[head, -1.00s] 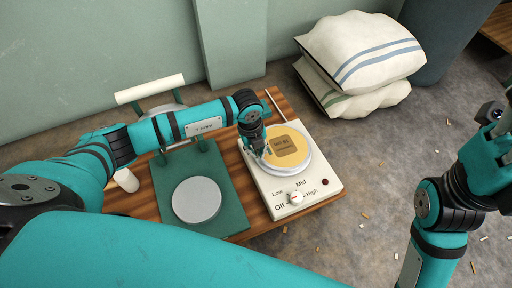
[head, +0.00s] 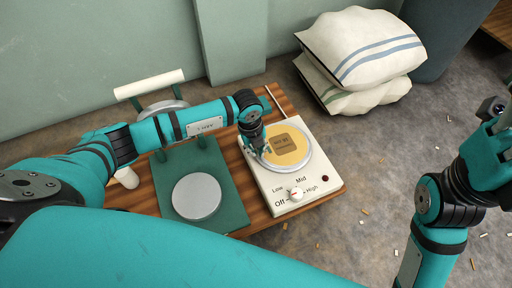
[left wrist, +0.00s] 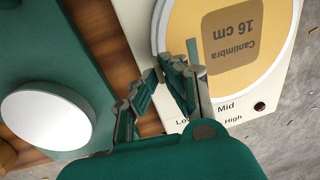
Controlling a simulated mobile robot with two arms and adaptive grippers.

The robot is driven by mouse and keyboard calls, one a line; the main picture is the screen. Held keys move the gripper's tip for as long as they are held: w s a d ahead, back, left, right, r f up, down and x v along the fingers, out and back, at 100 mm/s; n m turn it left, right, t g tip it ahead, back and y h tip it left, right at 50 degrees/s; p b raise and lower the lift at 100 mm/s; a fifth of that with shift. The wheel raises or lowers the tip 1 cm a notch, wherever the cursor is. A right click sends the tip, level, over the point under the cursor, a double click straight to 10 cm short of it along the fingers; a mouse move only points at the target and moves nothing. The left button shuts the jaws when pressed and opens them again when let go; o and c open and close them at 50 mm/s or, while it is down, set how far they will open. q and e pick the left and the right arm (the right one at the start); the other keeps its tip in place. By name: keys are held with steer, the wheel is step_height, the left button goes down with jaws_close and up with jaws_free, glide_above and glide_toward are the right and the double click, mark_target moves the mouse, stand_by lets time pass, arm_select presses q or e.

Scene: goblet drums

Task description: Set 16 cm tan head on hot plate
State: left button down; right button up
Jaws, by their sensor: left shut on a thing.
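The tan head (head: 275,141), a round disc with a pale rim and a brown label, lies over the round top of the white hot plate (head: 272,190). In the left wrist view its label (left wrist: 232,32) reads 16 cm. My left gripper (head: 264,148) is at the head's left edge, shut on its rim; in the left wrist view its fingers (left wrist: 178,68) are close together there. Whether the head rests flat on the plate I cannot tell.
A green press with a round pale disc (head: 196,197) and a white handle bar (head: 150,84) stands left of the hot plate on the wooden table (head: 330,197). Stacked white sacks (head: 360,45) lie behind on the floor. Small pegs are scattered on the floor at right.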

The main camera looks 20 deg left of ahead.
arm_select(q)
steer(key=c, duration=1.4)
jaws_free()
steer(key=shift+r, duration=0.1)
steer(key=r, duration=0.8)
steer(key=s+a+r, duration=0.1)
steer(key=r, duration=0.2)
steer(key=shift+r, duration=0.4)
